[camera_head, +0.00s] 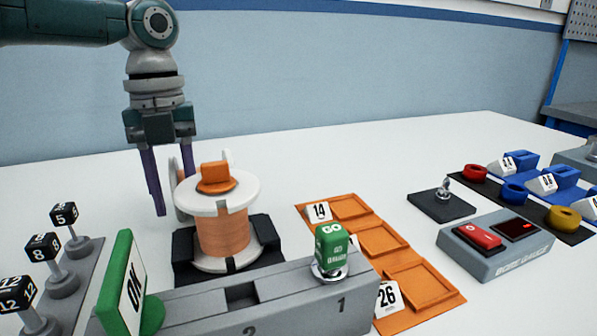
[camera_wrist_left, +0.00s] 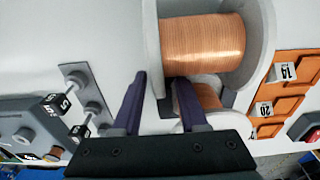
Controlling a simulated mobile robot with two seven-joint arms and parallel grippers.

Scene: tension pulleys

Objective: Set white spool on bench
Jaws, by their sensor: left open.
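Two spools with white flanges and copper-coloured wire are in view. One (camera_head: 222,236) stands upright on a dark base, with an orange knob on top. The other lies on its side behind it, mostly hidden in the head view, where its left flange (camera_head: 182,196) shows. In the left wrist view its copper winding (camera_wrist_left: 203,45) fills the top. My left gripper (camera_head: 172,190) is open and points down, its fingers either side of that left flange. It also shows in the left wrist view (camera_wrist_left: 160,82). I cannot tell whether the fingers touch the flange. My right gripper is out of view.
Orange trays (camera_head: 378,240) with number cards lie to the right. A grey block with a green GO piece (camera_head: 332,248) and a green OK sign (camera_head: 126,285) stand in front. Numbered posts (camera_head: 66,216) are at left, a bore gauge (camera_head: 495,246) at right. The table behind is clear.

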